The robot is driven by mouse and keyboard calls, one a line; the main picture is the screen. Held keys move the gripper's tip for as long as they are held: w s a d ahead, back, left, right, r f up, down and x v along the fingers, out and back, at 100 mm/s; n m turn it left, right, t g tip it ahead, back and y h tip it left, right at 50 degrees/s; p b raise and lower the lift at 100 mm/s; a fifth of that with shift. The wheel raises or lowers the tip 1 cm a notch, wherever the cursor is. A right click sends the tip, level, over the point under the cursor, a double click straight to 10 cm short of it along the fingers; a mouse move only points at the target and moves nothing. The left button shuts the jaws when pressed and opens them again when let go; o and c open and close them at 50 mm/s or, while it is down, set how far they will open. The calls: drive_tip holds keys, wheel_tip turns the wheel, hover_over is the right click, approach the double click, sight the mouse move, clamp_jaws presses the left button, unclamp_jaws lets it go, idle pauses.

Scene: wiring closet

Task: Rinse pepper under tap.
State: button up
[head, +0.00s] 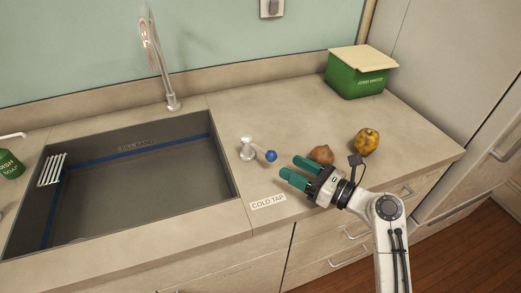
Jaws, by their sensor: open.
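A yellow, rounded item (367,142) with a dark stem end, which looks like the pepper, sits on the counter right of the sink. The tall chrome tap (155,55) arches over the back of the grey sink (150,190); no water shows at its spout. A metal tap handle with a blue ball (271,156) stands on the counter beside a "COLD TAP" label (268,201). My gripper (289,167) has green fingers, is open and appears empty. It points left, with its fingertips a little right of the blue ball, apart from it.
A brown, onion-like item (321,154) sits just behind my gripper. A green food waste bin (361,73) with a cream lid stands at the back right. A metal rack (52,170) and green dish soap (10,165) are at the left. The sink looks empty, with a blue fill line.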

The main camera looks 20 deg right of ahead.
sight(273, 157)
drive_tip(key=x, duration=0.9)
drive_tip(key=shift+w+a, duration=0.2)
drive_tip(key=shift+w, duration=0.1)
drive_tip(key=shift+c, duration=0.2)
clamp_jaws()
